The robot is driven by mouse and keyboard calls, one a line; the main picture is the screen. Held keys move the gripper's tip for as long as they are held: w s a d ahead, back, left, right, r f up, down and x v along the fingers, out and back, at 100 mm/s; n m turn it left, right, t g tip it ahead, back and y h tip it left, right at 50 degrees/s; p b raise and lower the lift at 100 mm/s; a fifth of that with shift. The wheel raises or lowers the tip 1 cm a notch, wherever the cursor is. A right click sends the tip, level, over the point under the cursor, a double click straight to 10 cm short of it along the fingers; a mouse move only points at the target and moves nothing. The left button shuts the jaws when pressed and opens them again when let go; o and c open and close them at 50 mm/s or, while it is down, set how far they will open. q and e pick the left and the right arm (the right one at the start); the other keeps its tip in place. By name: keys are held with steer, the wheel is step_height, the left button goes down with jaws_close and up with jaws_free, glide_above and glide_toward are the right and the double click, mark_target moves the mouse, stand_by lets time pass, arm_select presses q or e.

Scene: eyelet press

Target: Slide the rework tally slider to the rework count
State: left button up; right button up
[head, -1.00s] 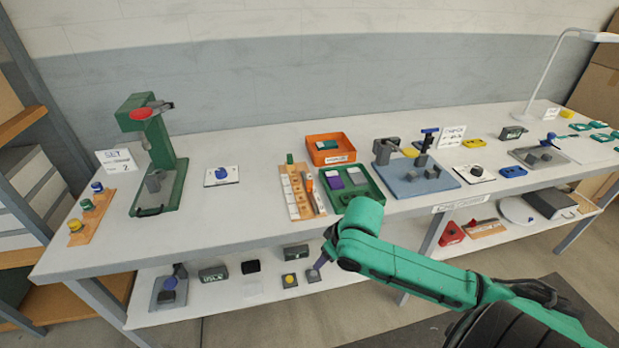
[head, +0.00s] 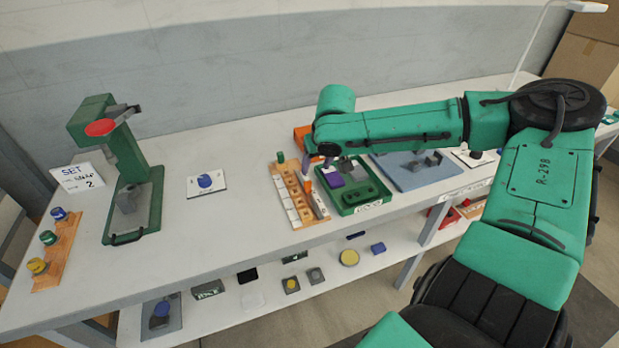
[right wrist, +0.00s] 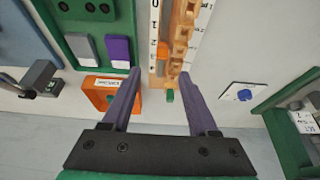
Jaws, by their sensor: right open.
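The wooden tally board (head: 318,206) stands on the table beside a slotted wooden rack (head: 292,196) with white labels. The digits are small; I cannot tell the exact reading. My right gripper (right wrist: 160,73) is open and empty, its fingers apart above the board's far end, with the slider visible between and beyond them. It also shows in the head view (head: 319,160), partly covering the board. My left gripper is not in view.
A green tray (head: 366,209) with purple and grey blocks stands close to the board. An orange bin (right wrist: 97,98) is next to it. A green press (head: 130,190), a sign (head: 84,178) and a blue-knob card (head: 207,186) stand left. Table between is clear.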

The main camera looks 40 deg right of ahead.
glide_above(308, 182)
steer(key=s, duration=0.2)
steer(key=f, duration=0.4)
steer(key=shift+s+a+f, duration=0.2)
steer(key=shift+a+f, duration=0.1)
steer(key=shift+a, duration=0.1)
steer(key=b+x, duration=0.1)
steer(key=x, duration=0.3)
steer(key=shift+w+d+f, duration=0.1)
steer(key=shift+w+f, duration=0.05)
steer(key=shift+f, duration=0.35)
steer(key=shift+w+f, duration=0.15)
steer(key=shift+w, duration=0.1)
jaws_close()
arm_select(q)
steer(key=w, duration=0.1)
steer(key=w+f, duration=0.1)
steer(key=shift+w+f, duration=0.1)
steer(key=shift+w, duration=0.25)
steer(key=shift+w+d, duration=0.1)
